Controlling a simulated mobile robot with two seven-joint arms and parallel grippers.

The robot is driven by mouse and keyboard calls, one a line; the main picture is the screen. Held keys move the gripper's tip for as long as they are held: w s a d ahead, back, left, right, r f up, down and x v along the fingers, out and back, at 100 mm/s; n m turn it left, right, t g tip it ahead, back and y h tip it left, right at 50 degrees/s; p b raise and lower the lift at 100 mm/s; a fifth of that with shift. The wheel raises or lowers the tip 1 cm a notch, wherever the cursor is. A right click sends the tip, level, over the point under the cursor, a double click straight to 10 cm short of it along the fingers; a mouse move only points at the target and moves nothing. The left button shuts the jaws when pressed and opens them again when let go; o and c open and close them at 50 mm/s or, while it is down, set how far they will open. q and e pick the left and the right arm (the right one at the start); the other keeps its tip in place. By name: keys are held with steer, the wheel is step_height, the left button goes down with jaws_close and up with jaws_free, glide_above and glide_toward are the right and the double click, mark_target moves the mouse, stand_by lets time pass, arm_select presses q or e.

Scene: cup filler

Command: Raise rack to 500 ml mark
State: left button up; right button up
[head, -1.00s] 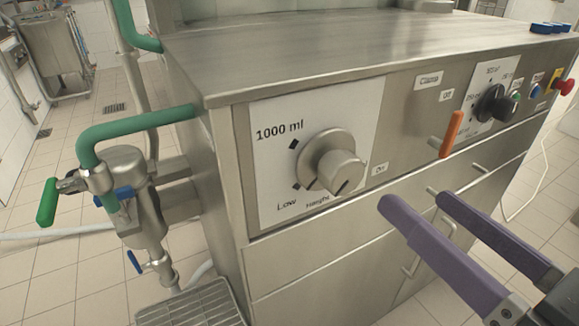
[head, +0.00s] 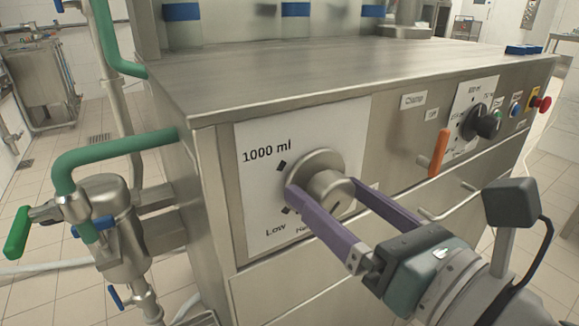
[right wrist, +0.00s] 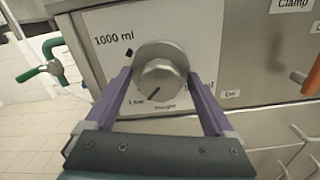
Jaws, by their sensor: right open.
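The rack height knob (head: 331,187) is a round metal dial on a white panel (head: 262,140) at the front of the steel machine. In the right wrist view the knob (right wrist: 160,76) has a dark pointer line toward the lower left, near "Low". "1000 ml" is printed at the upper left, beside a black diamond. A mark on the right is partly hidden by a finger, so I cannot read it. My right gripper (head: 324,184) is open, its purple fingers on either side of the knob; I cannot tell whether they touch it. My left gripper is not in view.
An orange lever (head: 439,152) and a smaller black knob (head: 473,122) are to the right on the front. A red button (head: 541,104) is at the far right. Green-handled pipework (head: 112,225) stands left of the machine. The top (head: 330,82) is clear in front.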

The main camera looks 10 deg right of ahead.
steer(key=shift+c, duration=0.4)
steer(key=c, duration=1.3)
